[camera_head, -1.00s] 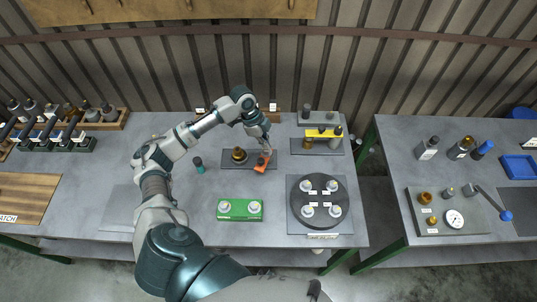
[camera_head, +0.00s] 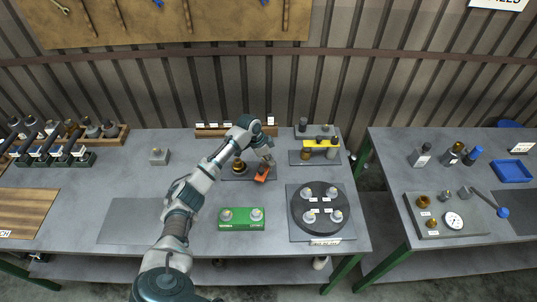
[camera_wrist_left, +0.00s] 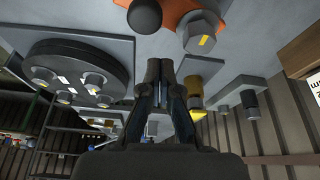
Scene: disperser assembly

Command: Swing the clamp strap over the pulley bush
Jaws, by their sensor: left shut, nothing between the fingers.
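The orange clamp strap (camera_head: 262,174) lies on a dark base plate (camera_head: 234,177) on the bench, just right of the brass pulley bush (camera_head: 238,167). The strap appears beside the bush, not over it. In the left wrist view the strap (camera_wrist_left: 181,12) shows at the top edge with a hex bolt (camera_wrist_left: 203,34) and a black ball knob (camera_wrist_left: 145,15). My left gripper (camera_head: 271,162) is at the strap's far end; its fingers (camera_wrist_left: 160,70) are shut and empty, apart from the knob in the wrist view. The bush is not clear in that view. My right gripper is out of view.
A black round disc (camera_head: 321,222) with several posts stands front right. A green block (camera_head: 241,226) with two posts sits in front. A yellow-topped fixture (camera_head: 320,143) stands behind right. A gap separates the second bench (camera_head: 385,150).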

